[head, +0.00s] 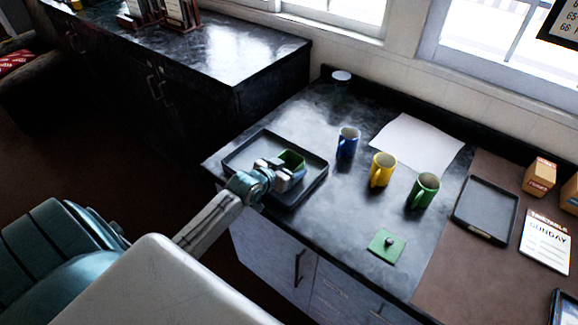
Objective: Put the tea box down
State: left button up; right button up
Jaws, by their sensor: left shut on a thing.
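The tea box looks to be the small green open-topped box (292,160) at the tip of my left arm in the head view. My left gripper (284,178) is shut on it. The box is over the dark tray (311,189) at the left end of the counter. I cannot tell whether its bottom touches the tray. The gripper and wrist hide the box's near lower side and part of the tray. My right gripper is out of view.
Right of the tray stand a blue mug (348,142), a yellow mug (383,169) and a green mug (424,190). A green square with a dark knob (387,246) lies nearer the front edge. A white sheet (418,143) lies behind. Another dark tray (485,210) is farther right.

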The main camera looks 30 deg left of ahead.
pick_arm(q)
jog(key=o, duration=1.2)
jog(key=shift+r, duration=0.1)
jog(key=b+v, duration=0.1)
jog(key=v, duration=1.1)
jog(key=shift+d, duration=0.1)
